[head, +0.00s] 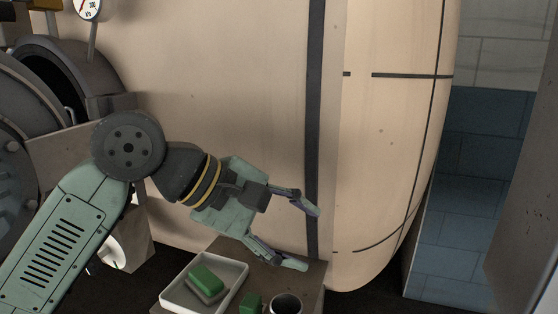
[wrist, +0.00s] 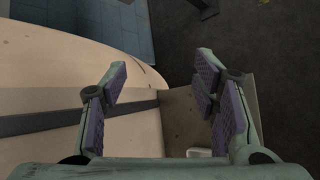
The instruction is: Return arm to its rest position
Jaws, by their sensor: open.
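My gripper (head: 298,238) is open and empty, with its two fingers spread apart. In the head view it is above the small table (head: 316,272) and in front of the large beige vessel (head: 230,80). In the wrist view my gripper (wrist: 160,105) shows purple-lined fingers with nothing between them. The beige vessel's dark band (wrist: 50,122) passes behind the left finger. My arm reaches in from the lower left of the head view.
A white tray (head: 233,276) holding a green block (head: 207,281) sits on the table below my gripper. A green piece (head: 250,303) and a dark round cup (head: 286,304) stand beside it. An open round hatch (head: 45,75) is at left. A blue tiled wall (head: 470,190) is at right.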

